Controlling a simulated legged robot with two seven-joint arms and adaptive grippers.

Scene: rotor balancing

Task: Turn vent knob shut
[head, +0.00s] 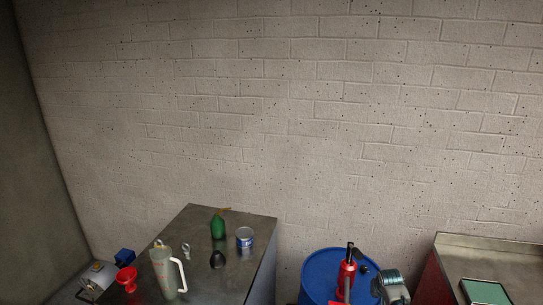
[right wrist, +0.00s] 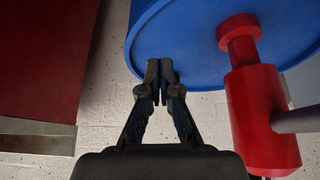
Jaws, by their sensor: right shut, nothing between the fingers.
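A blue drum (head: 318,268) stands at the lower middle right of the head view, cut by the bottom edge. A red fitting with a dark top (head: 347,272) rises from it, with small dark parts beside it. In the right wrist view the drum's blue round face (right wrist: 190,35) fills the top, and the red fitting (right wrist: 262,115) stands at the right with a grey pipe. My right gripper (right wrist: 160,68) is shut and empty, its tips in front of the blue face near its edge, left of the red fitting. I cannot make out a vent knob for certain. My left gripper is not in view.
A dark table (head: 190,230) at left holds a clear jug (head: 163,272), a red funnel (head: 127,276), a green bottle (head: 218,228) and a blue can (head: 244,237). At right stands a red cabinet (head: 432,284) with a green tray (head: 484,292). A block wall closes the back.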

